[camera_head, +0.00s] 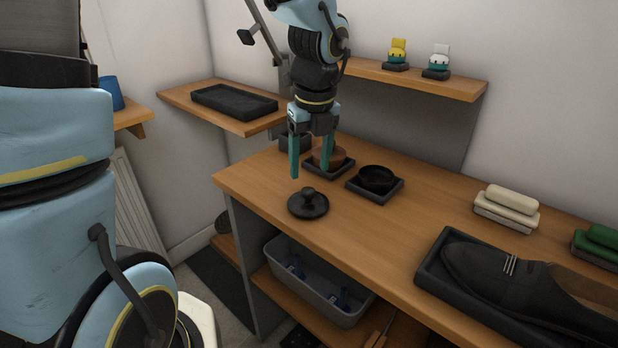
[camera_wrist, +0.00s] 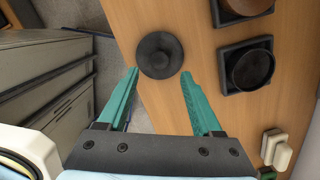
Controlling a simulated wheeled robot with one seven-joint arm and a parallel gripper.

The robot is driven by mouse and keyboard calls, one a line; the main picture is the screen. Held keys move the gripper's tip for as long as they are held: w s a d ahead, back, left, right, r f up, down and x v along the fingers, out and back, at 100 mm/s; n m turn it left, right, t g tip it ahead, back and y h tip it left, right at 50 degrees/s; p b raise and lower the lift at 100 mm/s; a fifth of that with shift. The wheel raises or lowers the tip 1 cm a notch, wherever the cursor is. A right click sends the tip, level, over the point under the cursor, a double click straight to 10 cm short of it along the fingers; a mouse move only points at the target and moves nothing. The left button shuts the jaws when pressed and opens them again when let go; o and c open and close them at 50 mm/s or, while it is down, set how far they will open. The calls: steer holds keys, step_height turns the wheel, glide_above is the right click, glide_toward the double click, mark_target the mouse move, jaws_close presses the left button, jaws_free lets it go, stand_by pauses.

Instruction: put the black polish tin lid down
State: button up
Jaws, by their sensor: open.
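The black polish tin lid (camera_head: 308,204), a round disc with a knob on top, lies flat on the wooden bench top near its front left edge. In the wrist view the lid (camera_wrist: 159,55) shows just beyond and between the fingertips. My gripper (camera_head: 311,172) is open and empty, pointing down above the bench, with its teal fingers apart from the lid. It also shows in the wrist view (camera_wrist: 160,72). The open black tin (camera_head: 376,178) sits in a square black tray (camera_head: 388,193) to the right of the lid.
A brown tin (camera_head: 329,156) in another black tray stands partly behind my gripper. A dark shoe (camera_head: 497,273) in a tray and a cream brush (camera_head: 507,205) are at the right. A grey bin (camera_head: 318,291) sits on the shelf below.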

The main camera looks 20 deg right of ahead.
step_height(320, 180, up, 6)
steer(key=shift+s+r, duration=0.15)
steer(key=shift+s, duration=0.2)
steer(key=w+a+f+n, duration=0.1)
steer(key=a+f+n, duration=0.3)
steer(key=a+n, duration=0.8)
steer(key=w+a+f+n, duration=0.2)
steer(key=a+f+n, duration=0.2)
steer(key=a+n, duration=0.9)
steer(key=shift+a+f+n, duration=0.25)
steer(key=shift+f+n, duration=0.15)
steer(key=shift+n, duration=4)
steer(key=shift+c, duration=0.3)
